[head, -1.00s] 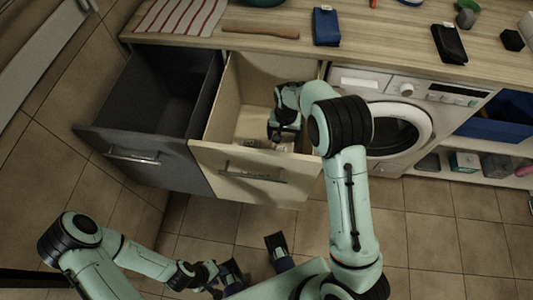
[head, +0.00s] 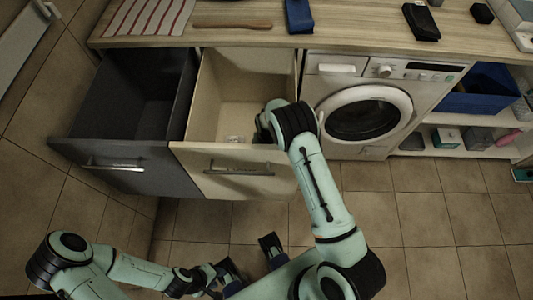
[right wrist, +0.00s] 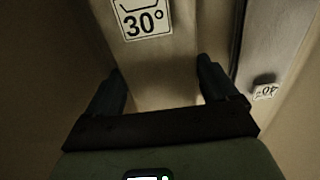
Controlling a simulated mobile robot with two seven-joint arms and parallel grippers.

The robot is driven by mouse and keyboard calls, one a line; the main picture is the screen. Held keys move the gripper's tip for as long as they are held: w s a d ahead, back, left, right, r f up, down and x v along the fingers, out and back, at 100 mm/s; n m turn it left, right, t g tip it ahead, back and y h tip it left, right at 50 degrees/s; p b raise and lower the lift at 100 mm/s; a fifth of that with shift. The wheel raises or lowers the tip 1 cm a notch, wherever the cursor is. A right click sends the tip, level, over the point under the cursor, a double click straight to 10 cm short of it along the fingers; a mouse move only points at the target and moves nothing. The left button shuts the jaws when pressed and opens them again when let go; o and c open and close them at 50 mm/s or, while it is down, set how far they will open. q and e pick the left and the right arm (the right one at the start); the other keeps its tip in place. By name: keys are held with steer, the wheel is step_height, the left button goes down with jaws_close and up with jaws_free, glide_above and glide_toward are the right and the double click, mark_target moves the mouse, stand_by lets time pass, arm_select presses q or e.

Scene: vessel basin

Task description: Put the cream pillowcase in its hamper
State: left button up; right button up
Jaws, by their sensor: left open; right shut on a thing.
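The cream hamper (head: 235,172) is a pulled-out drawer under the counter, open at the top. My right arm reaches down into its right side. My right gripper (right wrist: 165,85) shows in the right wrist view inside the drawer, its fingers apart around something cream. That is likely the cream pillowcase, but its outline cannot be told from the cream walls. In the head view the hand is mostly hidden by my arm. A "30°" label (right wrist: 144,20) shows ahead of the fingers. My left gripper (head: 250,258) is open and empty low in the head view, away from the hamper.
A dark grey drawer (head: 125,165) stands open left of the cream one. A washing machine (head: 365,115) stands to the right, then shelves with a blue bin (head: 485,92). The counter (head: 350,25) above holds a striped cloth (head: 150,15) and folded items.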

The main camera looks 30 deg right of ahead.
steer(key=shift+f, duration=1.45)
steer(key=shift+f, duration=0.1)
steer(key=o, duration=1)
step_height(320, 180, up, 12)
steer(key=shift+r+p, duration=0.1)
steer(key=shift+p, duration=0.25)
